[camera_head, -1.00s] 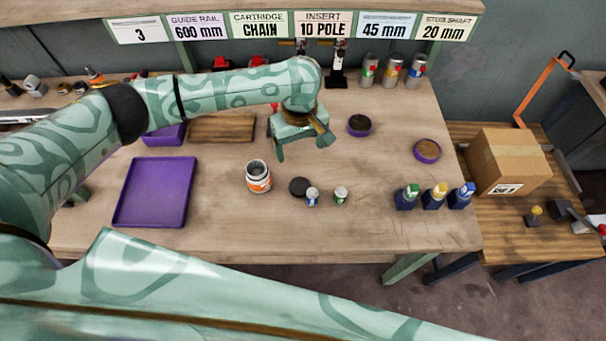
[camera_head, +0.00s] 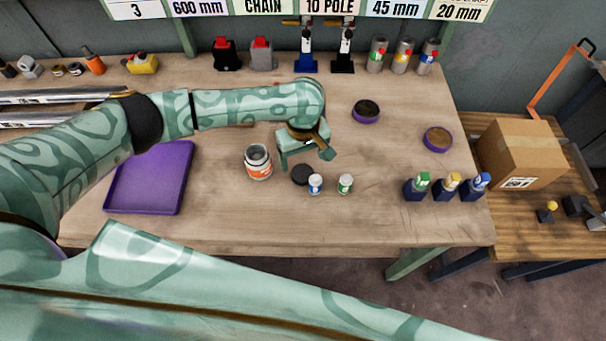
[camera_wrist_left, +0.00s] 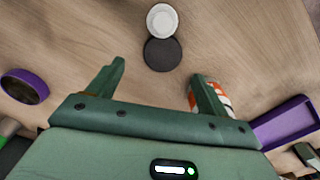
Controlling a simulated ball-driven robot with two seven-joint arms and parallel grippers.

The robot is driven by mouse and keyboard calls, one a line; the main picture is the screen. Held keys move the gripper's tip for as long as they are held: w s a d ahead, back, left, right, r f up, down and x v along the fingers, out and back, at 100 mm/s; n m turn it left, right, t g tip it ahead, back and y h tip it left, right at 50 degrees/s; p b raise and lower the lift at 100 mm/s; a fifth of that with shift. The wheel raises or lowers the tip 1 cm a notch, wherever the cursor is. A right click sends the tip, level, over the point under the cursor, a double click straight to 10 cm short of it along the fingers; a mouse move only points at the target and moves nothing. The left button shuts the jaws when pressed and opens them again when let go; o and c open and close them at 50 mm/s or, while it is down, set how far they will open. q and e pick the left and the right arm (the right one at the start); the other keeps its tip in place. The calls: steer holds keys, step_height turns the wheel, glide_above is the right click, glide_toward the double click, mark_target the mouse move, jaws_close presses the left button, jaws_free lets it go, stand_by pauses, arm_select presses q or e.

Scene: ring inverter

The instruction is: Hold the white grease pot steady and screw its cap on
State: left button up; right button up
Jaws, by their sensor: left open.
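The white grease pot (camera_head: 259,173) with an orange label stands upright and open-topped on the workbench. It shows partly behind a finger in the left wrist view (camera_wrist_left: 226,100). A dark round cap (camera_head: 301,175) lies flat to its right, apart from it; the left wrist view shows it as a black disc (camera_wrist_left: 162,54) just ahead of the fingers. My right gripper is out of view.
Two small white-capped bottles, one blue-labelled (camera_head: 315,184) and one green-labelled (camera_head: 345,184), stand close right of the cap. A purple tray (camera_head: 150,182) lies left. The bench front is clear.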

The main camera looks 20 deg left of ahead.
mark_target(303, 173)
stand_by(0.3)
arm_select(q)
steer(key=f+b, duration=0.1)
steer(key=f, duration=0.1)
steer(key=f+b, duration=0.2)
steer(key=f, duration=0.1)
steer(key=shift+s+f, duration=0.3)
steer(key=shift+r, duration=0.1)
steer(key=shift+c, duration=0.3)
steer(key=c, duration=1)
